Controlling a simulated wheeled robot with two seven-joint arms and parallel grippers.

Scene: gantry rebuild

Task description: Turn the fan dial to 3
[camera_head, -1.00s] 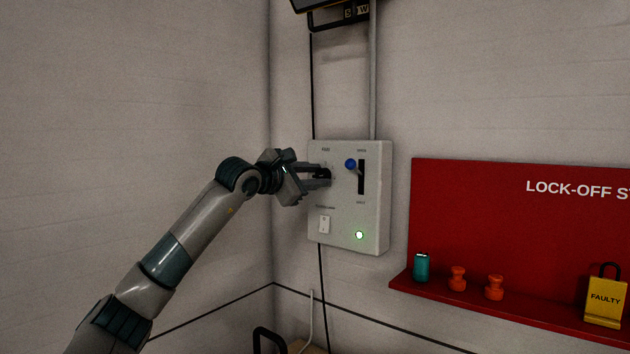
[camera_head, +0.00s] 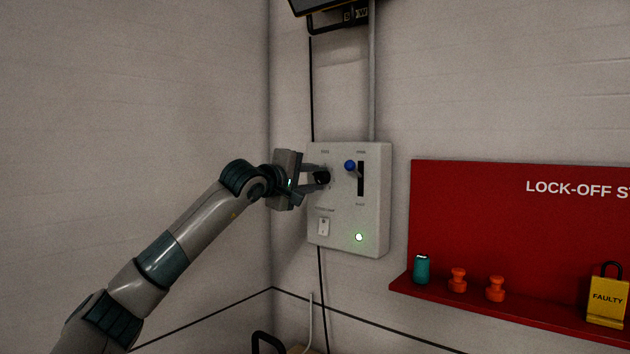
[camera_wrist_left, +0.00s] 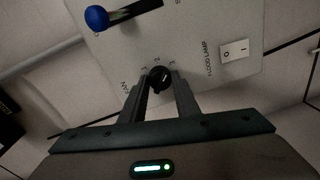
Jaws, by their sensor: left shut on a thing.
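The grey control box (camera_head: 345,225) hangs on the wall near the corner. Its black round fan dial (camera_head: 323,177) is at the upper left of the box. In the left wrist view the dial (camera_wrist_left: 160,78) has the numbers 1, 2 and 3 around it and the word FAN beside it. Its pointer setting is too small to read surely. My left gripper (camera_head: 317,179) is shut on the dial, one finger on each side; in the left wrist view its fingers (camera_wrist_left: 160,85) reach up to it. My right gripper is not in view.
A blue-knobbed lever (camera_head: 350,166) sits in a slot right of the dial. A red lock-off board (camera_head: 470,210) with a shelf is at the right. The wall left is bare.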

